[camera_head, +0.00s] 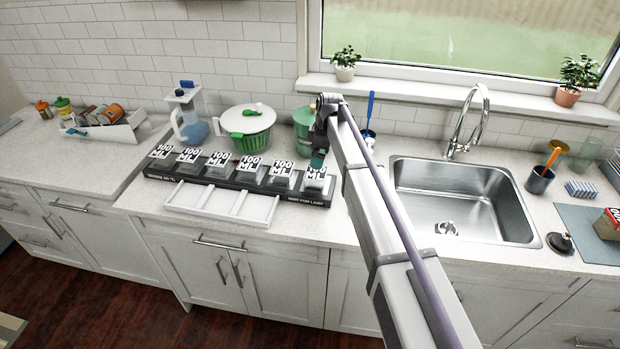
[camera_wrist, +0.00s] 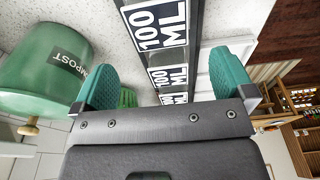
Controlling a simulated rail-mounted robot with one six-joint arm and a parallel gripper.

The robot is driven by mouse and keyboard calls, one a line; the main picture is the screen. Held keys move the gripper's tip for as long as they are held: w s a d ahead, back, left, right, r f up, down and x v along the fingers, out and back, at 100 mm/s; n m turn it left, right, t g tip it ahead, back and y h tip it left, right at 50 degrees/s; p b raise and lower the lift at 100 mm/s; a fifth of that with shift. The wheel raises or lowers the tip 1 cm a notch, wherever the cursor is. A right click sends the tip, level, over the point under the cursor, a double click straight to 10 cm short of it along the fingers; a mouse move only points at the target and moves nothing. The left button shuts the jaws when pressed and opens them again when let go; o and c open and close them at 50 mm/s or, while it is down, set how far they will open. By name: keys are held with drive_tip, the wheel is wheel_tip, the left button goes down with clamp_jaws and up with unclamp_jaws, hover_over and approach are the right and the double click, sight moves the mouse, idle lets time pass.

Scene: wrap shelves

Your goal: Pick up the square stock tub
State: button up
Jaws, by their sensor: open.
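Several clear tubs with white "100 ML" labels stand in a row on a long black rack (camera_head: 240,185) on the counter. The rightmost tub (camera_head: 313,185) is partly hidden by my gripper; which tub is the square stock tub I cannot tell. My gripper (camera_head: 318,160) is over the right end of the row. In the wrist view my gripper (camera_wrist: 163,78) has its two teal fingers wide apart with nothing between them. The nearest "100 ML" label (camera_wrist: 158,25) shows beyond the fingers, with further labels in line below it.
A green compost bin (camera_wrist: 35,70) stands close behind the rack's right end. A green salad spinner (camera_head: 248,130) and a blue jug (camera_head: 190,125) are behind the row. A white divided tray (camera_head: 222,204) lies in front. The sink (camera_head: 458,195) is to the right.

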sight(316, 172)
drive_tip(key=shift+d+f+b, duration=0.1)
drive_tip(key=shift+f+b, duration=0.3)
drive_tip(key=f+b, duration=0.5)
drive_tip(key=shift+a, duration=0.3)
drive_tip(key=f+b, duration=0.3)
drive_tip(key=a+f+b, duration=0.1)
drive_tip(key=f+b, duration=0.1)
drive_tip(key=shift+w+f, duration=0.15)
drive_tip(key=shift+w, duration=0.05)
drive_tip(key=shift+r, duration=0.25)
drive_tip(key=shift+c, duration=0.3)
drive_tip(key=c, duration=0.7)
